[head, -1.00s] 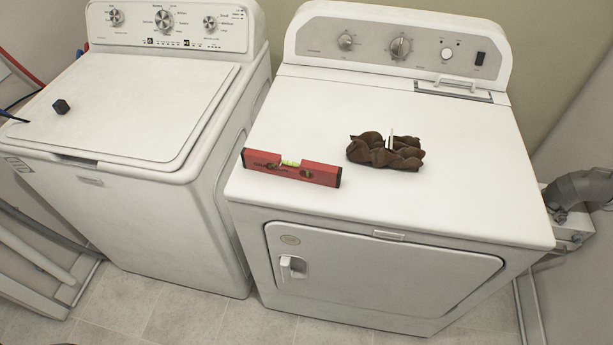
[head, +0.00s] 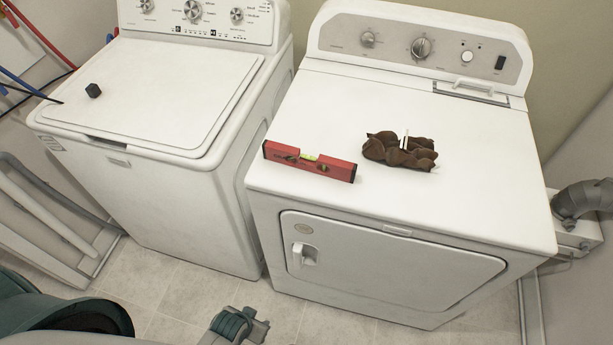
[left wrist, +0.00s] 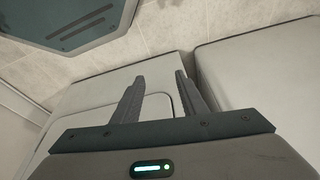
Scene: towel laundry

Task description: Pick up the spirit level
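A red spirit level (head: 309,160) with a yellow-green vial lies on the front left part of the white dryer's top (head: 340,110). My left gripper (head: 252,326) is low at the bottom of the head view, in front of the machines and well below the level, not touching it. In the left wrist view the two dark fingers of my left gripper (left wrist: 156,88) stand apart with nothing between them. The level does not show in the left wrist view. My right gripper is in neither view.
A grey duct (head: 585,200) is at the right. Tiled floor (head: 185,290) lies in front.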

